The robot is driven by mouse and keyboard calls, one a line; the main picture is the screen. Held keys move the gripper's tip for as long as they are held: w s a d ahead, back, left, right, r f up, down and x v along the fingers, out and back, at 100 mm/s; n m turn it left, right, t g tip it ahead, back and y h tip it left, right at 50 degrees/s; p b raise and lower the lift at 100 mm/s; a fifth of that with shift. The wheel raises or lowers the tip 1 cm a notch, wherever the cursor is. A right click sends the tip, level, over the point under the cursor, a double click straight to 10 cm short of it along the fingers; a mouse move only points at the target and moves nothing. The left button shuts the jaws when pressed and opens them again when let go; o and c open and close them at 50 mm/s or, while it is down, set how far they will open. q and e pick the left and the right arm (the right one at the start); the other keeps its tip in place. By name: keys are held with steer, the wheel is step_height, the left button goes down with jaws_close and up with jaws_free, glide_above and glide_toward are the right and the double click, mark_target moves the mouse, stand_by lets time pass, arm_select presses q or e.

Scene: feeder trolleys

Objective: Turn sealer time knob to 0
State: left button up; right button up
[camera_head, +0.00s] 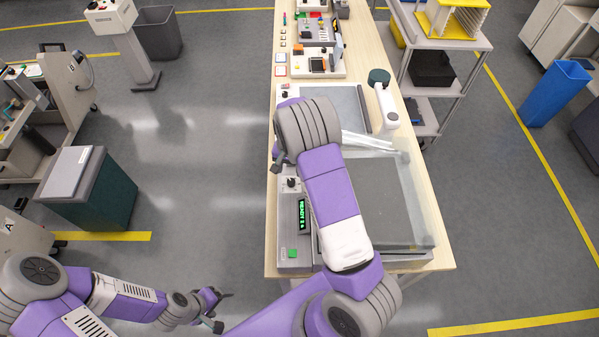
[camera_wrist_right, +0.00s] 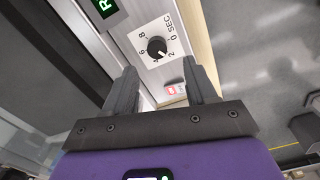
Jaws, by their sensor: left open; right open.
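The sealer (camera_head: 292,237) stands on the table with its green-lit display facing up. Its black time knob (camera_wrist_right: 156,47) sits on a white dial plate marked 0 to 8 SEC in the right wrist view; its pointer seems to face the 2–4 side, not 0. The knob also shows small in the head view (camera_head: 291,184). My right gripper (camera_wrist_right: 163,82) is open and empty, its fingers apart with the knob beyond their tips, not touching it. In the head view my right arm covers part of the sealer. My left gripper (camera_head: 221,309) is open and empty, off the table at lower left.
A red switch (camera_wrist_right: 170,90) sits near the knob, between my right fingers in the picture. A clear film sheet (camera_head: 405,190) lies over the sealer's dark bed. A white handheld device (camera_head: 386,105) stands behind. Floor left of the table (camera_head: 200,170) is clear.

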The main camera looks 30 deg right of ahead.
mark_target(291, 181)
steer(key=f, duration=0.5)
steer(key=shift+s+f, duration=0.1)
steer(key=shift+s, duration=0.25)
steer(key=shift+w+f, duration=0.1)
steer(key=shift+f, duration=0.55)
arm_select(q)
steer(key=shift+s+a, duration=0.15)
steer(key=shift+s, duration=0.1)
arm_select(e)
jaws_close()
arm_select(q)
steer(key=shift+f, duration=0.1)
